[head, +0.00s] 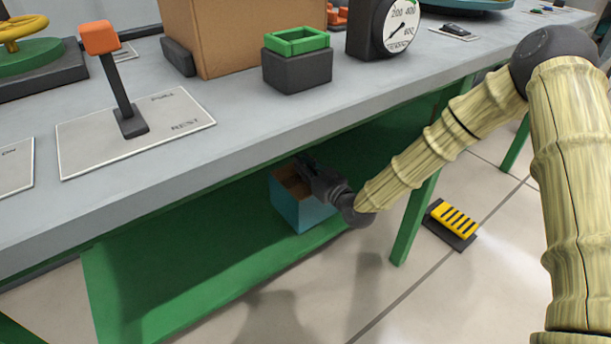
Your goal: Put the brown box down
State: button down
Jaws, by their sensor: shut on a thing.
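Under the table, a small open-topped teal box (296,211) stands on the green lower shelf. A brown thing (289,181), which I take for the brown box, shows within its rim. A much larger brown carton (250,38) stands upright on the tabletop, away from my gripper.
The grey tabletop (240,107) overhangs the shelf (180,262), with a green leg (415,222) right of my gripper. On top are an orange-handled lever (115,80), a dark block with a green frame (297,60) and a dial (388,30). A yellow pedal (453,220) lies on the floor. The shelf's left is clear.

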jog(key=shift+f+b, duration=0.65)
jog(key=shift+f, duration=0.9)
jog(key=c, duration=1.5)
grip_release()
jog(key=shift+d, duration=0.1)
jog(key=shift+s+d, duration=0.15)
jog(key=shift+s, duration=0.05)
jog(key=p+v, duration=0.3)
jog(key=v, duration=0.8)
jog(key=shift+s+d, duration=0.1)
jog(key=shift+s, duration=0.15)
